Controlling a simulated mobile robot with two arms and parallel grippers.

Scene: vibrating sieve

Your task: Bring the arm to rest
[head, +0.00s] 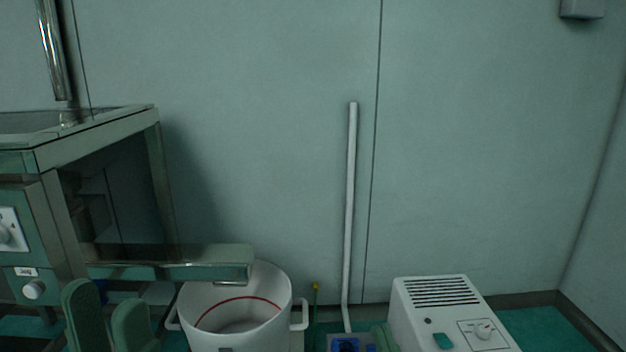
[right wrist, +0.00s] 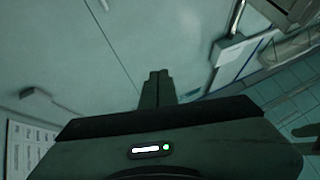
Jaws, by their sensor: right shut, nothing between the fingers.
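My left gripper (head: 107,305) shows at the lower left of the head view. Its two green fingers point up and stand apart, with nothing seen between them. It is in front of the metal frame machine and left of the white bucket. My right gripper (right wrist: 157,88) shows in the right wrist view, with its two dark fingers together and nothing held. It points toward a pale wall (right wrist: 85,60) and no object touches its tips. A small green shape at the bottom of the head view, beside the white box, is too cut off to identify.
The metal frame machine (head: 95,148) stands at the left, its chute (head: 180,271) reaching over a white bucket (head: 235,338) with a red ring inside. A white box with vents and a dial (head: 440,318) stands at the lower right. A white pipe (head: 350,210) rises by the wall.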

